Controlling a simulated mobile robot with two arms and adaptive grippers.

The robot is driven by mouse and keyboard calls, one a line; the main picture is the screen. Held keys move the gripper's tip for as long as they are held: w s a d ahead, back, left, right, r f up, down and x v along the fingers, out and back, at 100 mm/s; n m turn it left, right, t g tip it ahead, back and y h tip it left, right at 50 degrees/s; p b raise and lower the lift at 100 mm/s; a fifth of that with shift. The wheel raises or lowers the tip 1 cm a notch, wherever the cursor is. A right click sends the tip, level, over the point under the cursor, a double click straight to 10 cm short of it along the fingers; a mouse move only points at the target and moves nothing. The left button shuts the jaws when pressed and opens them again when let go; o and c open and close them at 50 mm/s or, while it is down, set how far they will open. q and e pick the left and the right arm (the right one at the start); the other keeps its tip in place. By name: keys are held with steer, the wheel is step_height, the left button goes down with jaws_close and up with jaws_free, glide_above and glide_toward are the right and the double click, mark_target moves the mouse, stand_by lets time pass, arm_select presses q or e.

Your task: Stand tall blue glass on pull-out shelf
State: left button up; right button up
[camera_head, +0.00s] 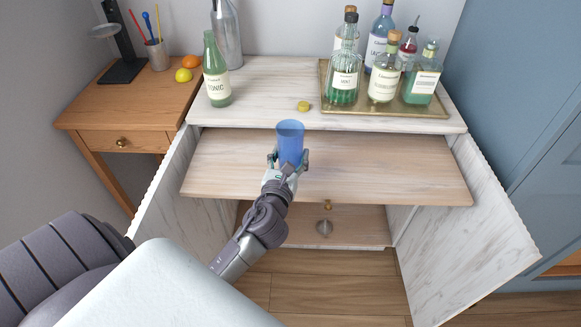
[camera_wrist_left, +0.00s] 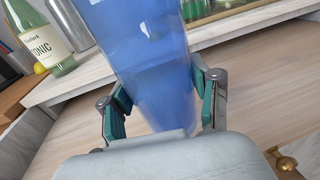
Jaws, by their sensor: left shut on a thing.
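The tall blue glass (camera_head: 290,139) is upright in my left gripper (camera_head: 288,163), over the pull-out shelf (camera_head: 390,165). In the left wrist view the blue glass (camera_wrist_left: 150,65) stands between the two fingers of the left gripper (camera_wrist_left: 163,108), which are shut on it. The pull-out shelf (camera_wrist_left: 255,80) shows behind and beside it. I cannot tell whether the glass's base touches the shelf, as the gripper hides it. My right gripper is not in view.
On the cabinet top stand a green tonic bottle (camera_head: 216,72), a steel shaker (camera_head: 227,35) and a gold tray (camera_head: 392,106) of several bottles. A small yellow-green item (camera_head: 304,106) lies between. Open doors (camera_head: 470,225) flank the shelf. Its right half is clear.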

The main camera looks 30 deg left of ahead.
arm_select(q)
steer(key=shift+f+b, duration=0.75)
steer(key=shift+f, duration=1.2)
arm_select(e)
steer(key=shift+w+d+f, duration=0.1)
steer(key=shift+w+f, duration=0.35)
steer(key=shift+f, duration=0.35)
arm_select(q)
steer(key=shift+f, duration=0.15)
steer(key=o, duration=1.4)
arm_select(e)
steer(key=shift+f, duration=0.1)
